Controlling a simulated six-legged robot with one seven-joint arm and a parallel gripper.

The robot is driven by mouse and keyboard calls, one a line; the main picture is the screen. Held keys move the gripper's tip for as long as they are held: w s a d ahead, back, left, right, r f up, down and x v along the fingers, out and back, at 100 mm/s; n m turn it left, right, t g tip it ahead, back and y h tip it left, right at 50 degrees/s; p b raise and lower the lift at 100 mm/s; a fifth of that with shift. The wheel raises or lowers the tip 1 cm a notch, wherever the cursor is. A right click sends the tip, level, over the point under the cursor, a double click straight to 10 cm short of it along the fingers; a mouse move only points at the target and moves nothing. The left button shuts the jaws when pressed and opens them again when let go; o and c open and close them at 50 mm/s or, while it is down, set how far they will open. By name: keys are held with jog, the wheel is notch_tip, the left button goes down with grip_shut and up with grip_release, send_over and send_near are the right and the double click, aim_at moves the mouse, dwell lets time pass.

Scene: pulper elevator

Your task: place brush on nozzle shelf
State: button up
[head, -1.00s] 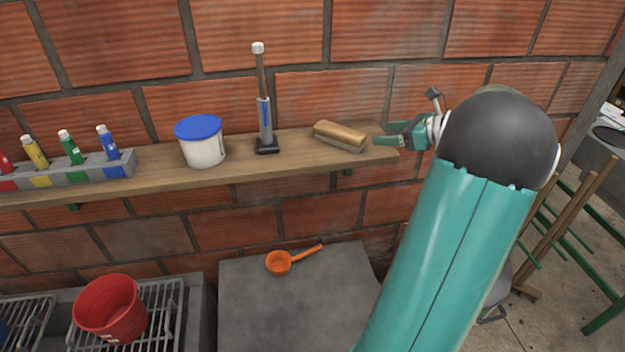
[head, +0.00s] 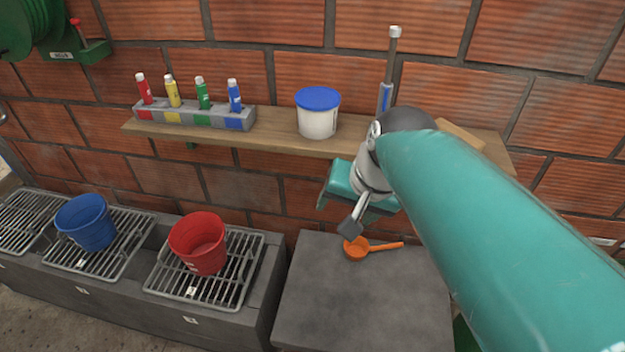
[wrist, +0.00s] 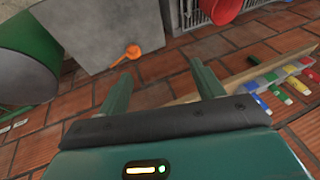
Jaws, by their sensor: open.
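The brush (head: 459,136), a tan block, lies on the right part of the wooden wall shelf (head: 280,137), partly hidden behind my arm. The upright nozzle (head: 385,95) with a blue grip stands on the same shelf to its left, its base hidden by my arm. My gripper (head: 345,212) is open and empty, in front of and below the shelf edge, left of the brush. In the wrist view its two fingers (wrist: 163,80) are spread with nothing between them, and the shelf edge (wrist: 240,78) runs beyond the right finger.
A white tub with a blue lid (head: 318,113) and a holder with several coloured tubes (head: 193,114) stand on the shelf. An orange scoop (head: 357,249) lies on the grey block (head: 350,300) below. Red (head: 198,243) and blue (head: 86,222) buckets stand on grates at left.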

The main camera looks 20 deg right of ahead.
jog(key=shift+s+a+f+n+t+h, duration=0.1)
jog(key=shift+s+a+n+t+h, duration=0.1)
jog(key=shift+s+a+n, duration=0.6)
jog(key=shift+s+a+f+n+t+h, duration=0.2)
jog(key=shift+s+n, duration=0.3)
jog(key=shift+n, duration=0.7)
jog(key=shift+s+a+f+n+t+h, duration=0.1)
jog(key=shift+s+a+n+t+h, duration=0.1)
jog(key=shift+s+a+n, duration=0.6)
jog(key=shift+w+d, duration=0.1)
jog(key=shift+d, duration=0.15)
